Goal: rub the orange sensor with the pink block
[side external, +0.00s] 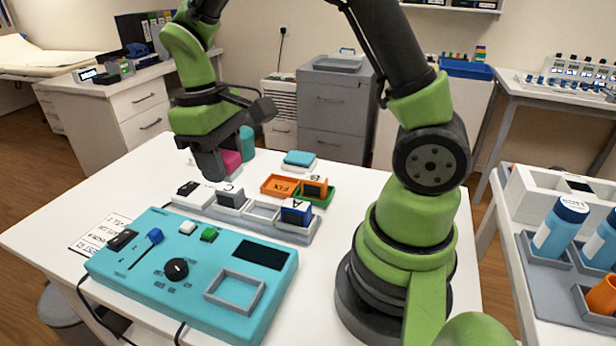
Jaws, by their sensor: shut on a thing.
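The pink block (231,161) shows just to the right of my gripper's fingers and is partly hidden by them. My gripper (212,170) points down over the far left part of the white table and is shut on the pink block. Whether the block touches the table is hard to tell. The orange sensor (316,188), a small orange block with a dark face, is at the green tray (328,200), to the right of my gripper and well apart from the pink block.
A grey rack (262,226) with several slots holds small blocks between my gripper and the teal control panel (200,270). An orange tray (272,186) lies left of the green one. A teal cylinder (247,141) and a teal-topped white block (299,159) stand behind.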

